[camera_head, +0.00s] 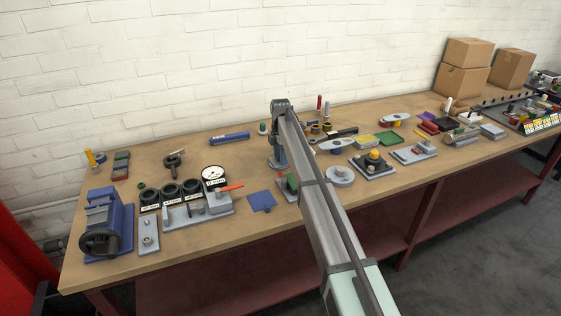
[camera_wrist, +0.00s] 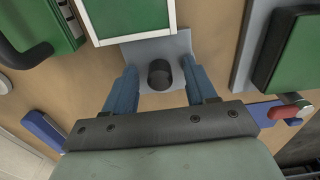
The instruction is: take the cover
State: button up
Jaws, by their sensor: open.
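My gripper (camera_wrist: 159,68) is open, with its two blue fingers apart. Between them is a short dark round knob or post (camera_wrist: 160,74) on a light grey plate (camera_wrist: 141,50). The fingers are on either side of the knob; I cannot tell whether they touch the plate. I cannot tell for sure that this plate with the knob is the cover. In the head view my gripper (camera_head: 278,158) points down low over the middle of the bench, and my arm hides part of what lies beneath.
A green panel with a pale frame (camera_wrist: 125,18) lies just beyond the plate. Green blocks flank it at left (camera_wrist: 38,30) and right (camera_wrist: 292,60). A blue sheet (camera_head: 262,201), a dial gauge (camera_head: 214,177) and a grey round part (camera_head: 340,176) are nearby on the bench (camera_head: 215,250).

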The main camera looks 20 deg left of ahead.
grip_shut()
dwell(0.4)
